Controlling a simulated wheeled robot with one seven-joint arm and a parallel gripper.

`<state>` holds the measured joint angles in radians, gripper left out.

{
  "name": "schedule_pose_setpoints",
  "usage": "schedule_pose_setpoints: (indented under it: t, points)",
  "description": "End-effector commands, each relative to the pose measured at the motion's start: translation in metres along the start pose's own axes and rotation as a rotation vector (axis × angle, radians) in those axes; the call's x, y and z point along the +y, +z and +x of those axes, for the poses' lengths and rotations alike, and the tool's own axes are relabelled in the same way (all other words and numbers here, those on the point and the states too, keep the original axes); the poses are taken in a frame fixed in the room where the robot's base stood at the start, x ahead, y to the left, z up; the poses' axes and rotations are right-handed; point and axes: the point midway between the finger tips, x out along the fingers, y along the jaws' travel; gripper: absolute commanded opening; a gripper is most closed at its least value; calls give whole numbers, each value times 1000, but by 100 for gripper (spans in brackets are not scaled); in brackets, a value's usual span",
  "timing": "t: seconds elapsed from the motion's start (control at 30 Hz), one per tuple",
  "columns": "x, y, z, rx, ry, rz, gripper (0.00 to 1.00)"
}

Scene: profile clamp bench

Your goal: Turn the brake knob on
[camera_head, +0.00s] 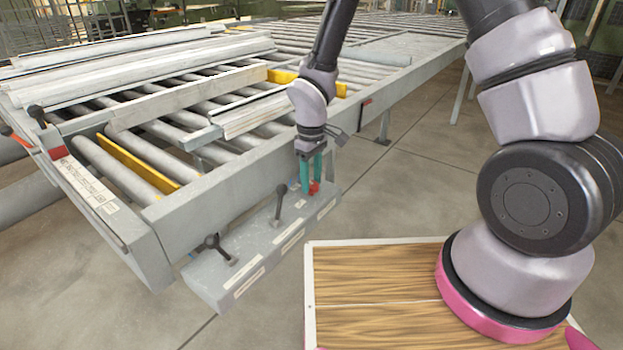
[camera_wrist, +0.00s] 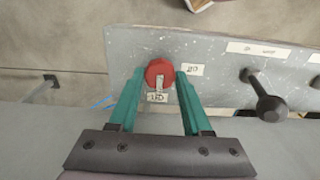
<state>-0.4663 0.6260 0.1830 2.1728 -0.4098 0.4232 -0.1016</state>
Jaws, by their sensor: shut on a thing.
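A round red knob (camera_wrist: 158,70) sits on a grey control panel (camera_wrist: 210,50) in the wrist view. A pale pointer mark on it points down in the picture, toward a small white label (camera_wrist: 157,97). Another small white label (camera_wrist: 194,69) is to its right; I cannot read either surely. My gripper (camera_wrist: 161,76) has green fingers, one on each side of the knob, and is shut on it. In the head view the knob (camera_head: 314,188) shows small and partly hidden by the fingers, at the far right end of the panel (camera_head: 325,205); my gripper (camera_head: 311,185) reaches down onto it.
Two dark levers, one in the middle (camera_head: 281,192) and one at the left (camera_head: 213,242), stand on the same panel. The roller conveyor (camera_head: 230,180) with pale profiles (camera_head: 140,60) lies behind it. Open floor (camera_head: 400,190) is to the right.

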Motion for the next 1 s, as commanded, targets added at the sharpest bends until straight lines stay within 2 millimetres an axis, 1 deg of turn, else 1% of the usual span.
schedule_pose_setpoints:
  t: [0.27, 0.3, 0.33, 0.37, 0.63, 0.73, 0.87, 1.0]
  points:
    - [0, 0, 0, 0, 0, 1, 0]
    - [0, 0, 0, 0, 0, 1, 64]
    - [0, 0, 0, 0, 0, 1, 75]
    - [0, 0, 0, 0, 0, 1, 79]
    - [0, 0, 0, 0, 0, 0, 79]
    - [0, -1, -5, 2, 0, 1, 79]
    - [1, -1, -23, 5, 2, 2, 79]
    - [1, -1, -52, 5, 2, 3, 79]
